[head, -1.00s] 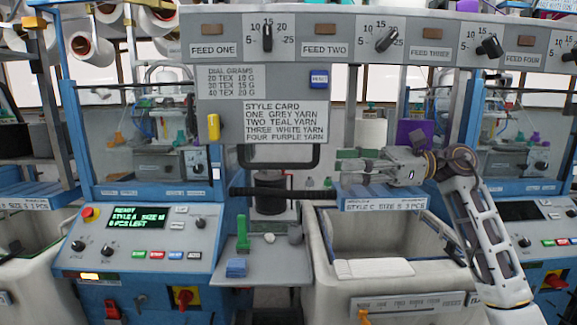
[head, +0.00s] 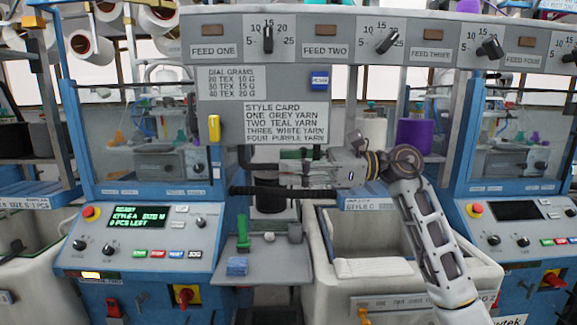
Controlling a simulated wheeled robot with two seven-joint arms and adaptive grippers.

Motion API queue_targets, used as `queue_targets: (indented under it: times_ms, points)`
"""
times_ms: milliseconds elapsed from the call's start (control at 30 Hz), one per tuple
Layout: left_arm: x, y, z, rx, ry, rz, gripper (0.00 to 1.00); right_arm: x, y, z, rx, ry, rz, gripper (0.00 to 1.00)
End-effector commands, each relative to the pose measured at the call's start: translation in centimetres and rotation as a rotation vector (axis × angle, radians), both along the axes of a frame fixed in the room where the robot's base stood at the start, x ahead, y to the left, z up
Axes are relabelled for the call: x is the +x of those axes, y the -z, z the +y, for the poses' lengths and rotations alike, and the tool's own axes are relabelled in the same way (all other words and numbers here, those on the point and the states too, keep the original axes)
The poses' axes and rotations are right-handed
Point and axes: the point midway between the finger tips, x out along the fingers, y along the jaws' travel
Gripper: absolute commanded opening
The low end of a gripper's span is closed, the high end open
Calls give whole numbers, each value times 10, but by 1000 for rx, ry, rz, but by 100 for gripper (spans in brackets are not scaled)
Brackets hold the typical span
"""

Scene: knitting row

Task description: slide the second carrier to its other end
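My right gripper (head: 268,174) lies level in front of the machine's middle, with its fingers pointing left. It is below the style card (head: 286,122) and just above a black ribbed bar (head: 300,193). A dark green block (head: 293,154) shows right above the fingers, under the panel's lower edge. I cannot tell whether it is a carrier or whether the fingers touch it. The gap between the fingers is too small to read. No carrier is clearly marked as the second one. My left gripper is not in view.
A small grey shelf (head: 265,258) below holds a green piece (head: 242,232), a blue block (head: 237,267) and a grey knob. A white bin (head: 405,282) stands at right. A yellow handle (head: 214,128) is on the panel's left edge. White and purple yarn cones (head: 414,134) stand behind.

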Motion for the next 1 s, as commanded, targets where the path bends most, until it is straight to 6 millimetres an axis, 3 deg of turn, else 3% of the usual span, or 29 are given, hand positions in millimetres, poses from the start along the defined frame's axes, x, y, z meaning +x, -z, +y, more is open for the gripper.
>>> queue_targets:
  times_ms: [467,733,1000]
  points:
    - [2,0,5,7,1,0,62,0,0,9,0,0,0,35]
    - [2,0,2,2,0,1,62,0,0,9,0,0,0,2]
    - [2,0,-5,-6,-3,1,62,0,0,9,0,0,0,0]
